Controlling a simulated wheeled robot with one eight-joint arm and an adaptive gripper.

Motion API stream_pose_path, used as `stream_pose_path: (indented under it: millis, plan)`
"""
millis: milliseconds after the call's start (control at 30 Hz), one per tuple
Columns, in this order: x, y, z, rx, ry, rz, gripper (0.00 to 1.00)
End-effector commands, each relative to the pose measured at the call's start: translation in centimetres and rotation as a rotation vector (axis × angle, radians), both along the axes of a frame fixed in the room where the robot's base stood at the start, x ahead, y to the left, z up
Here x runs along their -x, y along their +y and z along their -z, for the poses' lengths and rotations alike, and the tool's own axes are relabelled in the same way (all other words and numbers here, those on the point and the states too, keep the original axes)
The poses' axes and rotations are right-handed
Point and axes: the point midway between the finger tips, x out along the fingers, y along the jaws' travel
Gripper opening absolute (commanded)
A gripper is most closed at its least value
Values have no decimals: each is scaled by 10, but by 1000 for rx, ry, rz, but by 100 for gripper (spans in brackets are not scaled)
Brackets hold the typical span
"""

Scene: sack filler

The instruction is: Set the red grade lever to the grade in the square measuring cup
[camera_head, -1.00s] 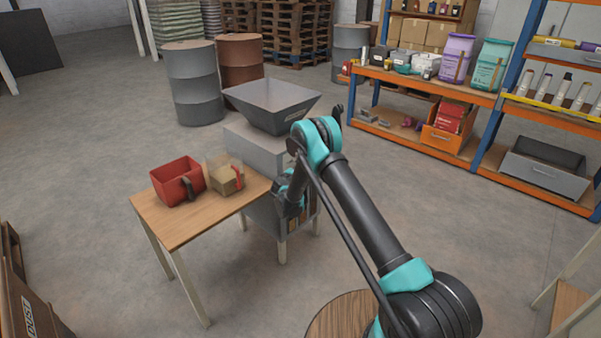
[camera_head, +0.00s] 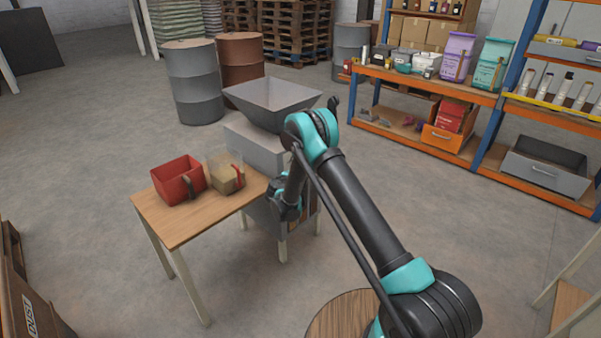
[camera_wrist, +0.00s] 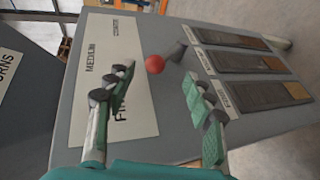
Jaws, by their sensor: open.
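The red ball knob of the grade lever (camera_wrist: 155,64) shows in the wrist view, on the grey panel of the sack filler. A white label plate (camera_wrist: 95,80) beside it reads MEDIUM and, partly hidden by a finger, a word starting with F; a third word is too small to read. My gripper (camera_wrist: 162,92) is open, its fingertips to either side of and just short of the knob, not touching it. The square measuring cup (camera_head: 226,175) stands on the small table in the head view, clear-walled with tan contents and a red handle. The filler's hopper (camera_head: 272,100) is behind my arm.
A red scoop-like container (camera_head: 178,182) stands left of the cup on the wooden table (camera_head: 190,225). In the wrist view, several sample windows (camera_wrist: 250,62) with brownish fillings line the panel's right side. Floor around the table is free.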

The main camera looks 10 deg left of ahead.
Motion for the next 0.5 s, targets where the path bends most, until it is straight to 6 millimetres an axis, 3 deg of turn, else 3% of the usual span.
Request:
stream_pose_path:
  millis: [200, 500]
  plan:
    - [40, 11, -13, 2, -1, -1, 53]
    - [65, 17, -21, 1, -1, 0, 53]
